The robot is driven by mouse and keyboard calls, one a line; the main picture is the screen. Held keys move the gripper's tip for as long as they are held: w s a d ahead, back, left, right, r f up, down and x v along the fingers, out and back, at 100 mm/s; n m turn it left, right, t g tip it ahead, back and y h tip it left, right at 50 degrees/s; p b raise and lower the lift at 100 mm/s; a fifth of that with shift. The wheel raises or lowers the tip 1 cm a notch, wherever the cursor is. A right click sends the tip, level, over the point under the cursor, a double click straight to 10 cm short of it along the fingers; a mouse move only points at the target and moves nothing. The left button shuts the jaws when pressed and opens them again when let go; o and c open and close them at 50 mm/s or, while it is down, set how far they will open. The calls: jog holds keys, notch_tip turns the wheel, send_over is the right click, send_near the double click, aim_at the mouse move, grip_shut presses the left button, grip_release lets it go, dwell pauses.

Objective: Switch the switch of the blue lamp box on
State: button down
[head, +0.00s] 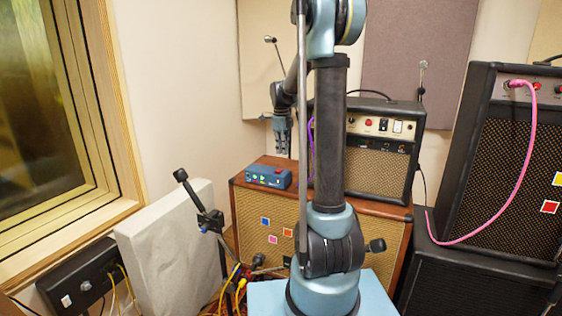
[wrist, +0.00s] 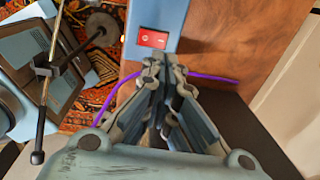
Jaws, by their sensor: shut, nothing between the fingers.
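I cannot tell which way the switch is tipped. My gripper (head: 283,152) hangs pointing down, above and behind the box. In the wrist view my gripper (wrist: 163,63) is shut and empty, its fingertips just below the switch in the picture; contact cannot be told.
A purple cable (wrist: 210,77) runs behind the fingers. A small amplifier (head: 376,160) stands on the wooden cabinet (head: 256,215), right of the box. A microphone stand (wrist: 50,75) and a patterned rug (wrist: 105,60) are at left. Bare wood (wrist: 235,45) lies right of the box in the wrist view.

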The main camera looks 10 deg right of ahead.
notch_tip(320, 180, up, 7)
jog(key=shift+w+d+f, duration=0.2)
jog(key=shift+w, duration=0.15)
jog(key=s+d+f+n, duration=0.1)
jog(key=s+f+n, duration=0.1)
jog(key=s+n, duration=0.75)
jog(key=s+d+f+n, duration=0.1)
jog(key=s+n, duration=0.3)
jog(key=s, duration=1.1)
jog(key=s+f+n+t, duration=0.1)
jog(key=s+f+n, duration=1)
jog(key=s, duration=0.5)
jog(key=shift+f+t, duration=0.3)
jog(key=shift+f, duration=0.55)
jog(key=shift+s, duration=0.1)
